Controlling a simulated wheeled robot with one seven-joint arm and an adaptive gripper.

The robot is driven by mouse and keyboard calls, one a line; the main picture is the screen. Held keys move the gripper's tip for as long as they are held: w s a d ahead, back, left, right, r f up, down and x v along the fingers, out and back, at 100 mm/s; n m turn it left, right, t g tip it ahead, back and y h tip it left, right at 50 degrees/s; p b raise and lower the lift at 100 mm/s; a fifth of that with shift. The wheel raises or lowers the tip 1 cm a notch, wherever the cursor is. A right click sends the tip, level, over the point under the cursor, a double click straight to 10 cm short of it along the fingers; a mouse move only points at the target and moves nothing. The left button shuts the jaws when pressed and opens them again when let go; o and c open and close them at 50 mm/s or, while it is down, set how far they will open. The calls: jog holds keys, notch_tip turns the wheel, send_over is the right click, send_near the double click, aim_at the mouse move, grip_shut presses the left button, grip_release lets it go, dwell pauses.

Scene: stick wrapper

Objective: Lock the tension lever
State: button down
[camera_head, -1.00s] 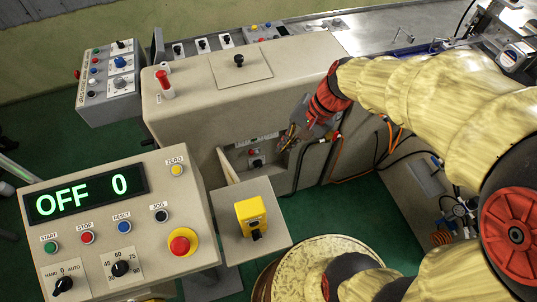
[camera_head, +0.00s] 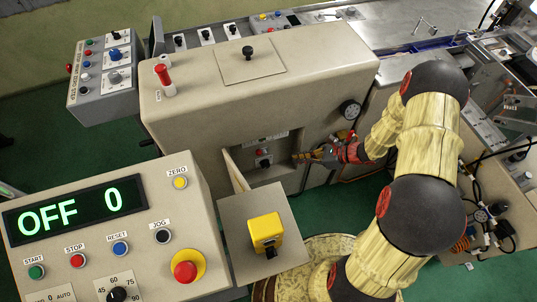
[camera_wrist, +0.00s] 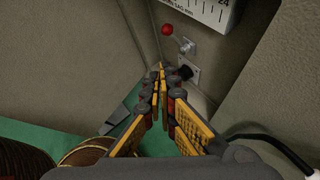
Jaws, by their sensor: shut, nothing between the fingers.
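A small lever with a red ball knob (camera_wrist: 167,29) and a metal base sits on the back wall of a recess, under a printed scale plate (camera_wrist: 190,12). The red knob also shows in the head view (camera_head: 262,152). A black knob on a small plate (camera_wrist: 187,73) is just below the lever. My gripper (camera_wrist: 161,70) is shut and empty, its fingertips pointing toward the recess. In the head view my gripper (camera_head: 298,157) is at the right side of the recess opening, apart from the red knob. I cannot tell how deep the tips are inside.
The recess is in a beige machine housing (camera_head: 330,85), with walls on both sides. A tilted panel (camera_head: 236,170) stands at its left edge. A yellow switch box (camera_head: 265,228) on a stand and a control console reading OFF 0 (camera_head: 75,207) are in front. A black cable (camera_wrist: 270,145) lies at right.

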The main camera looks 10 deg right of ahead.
jog(key=w+a+f+m+b, duration=0.1)
jog(key=w+a+f+b, duration=0.4)
jog(key=a, duration=0.6)
jog(key=shift+w+f, duration=0.35)
jog(key=shift+f, duration=0.4)
